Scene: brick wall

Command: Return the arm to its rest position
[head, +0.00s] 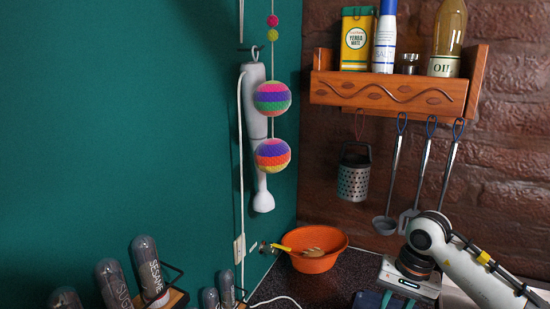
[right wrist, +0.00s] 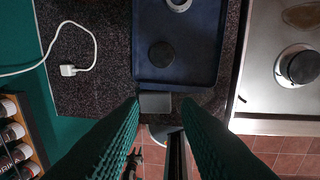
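My right arm (head: 470,273) comes in from the lower right of the head view, with its wrist end bent downward near the counter. In the right wrist view, the two dark green ribbed fingers of my right gripper (right wrist: 158,102) stand apart with nothing held between them. Beyond the fingertips are the front edge of the counter and a small grey block-like piece (right wrist: 155,103). In the head view, the fingertips are not clearly visible. My left arm and gripper do not show in either view.
A dark blue tray (right wrist: 205,80) lies on the speckled counter (right wrist: 90,100) beside a steel stove (right wrist: 270,110). A white plug with a cable (right wrist: 68,70) lies left. An orange bowl (head: 318,262) stands in the corner. A wooden shelf (head: 390,95) with hanging utensils is above; spice jars (head: 148,270) are lower left.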

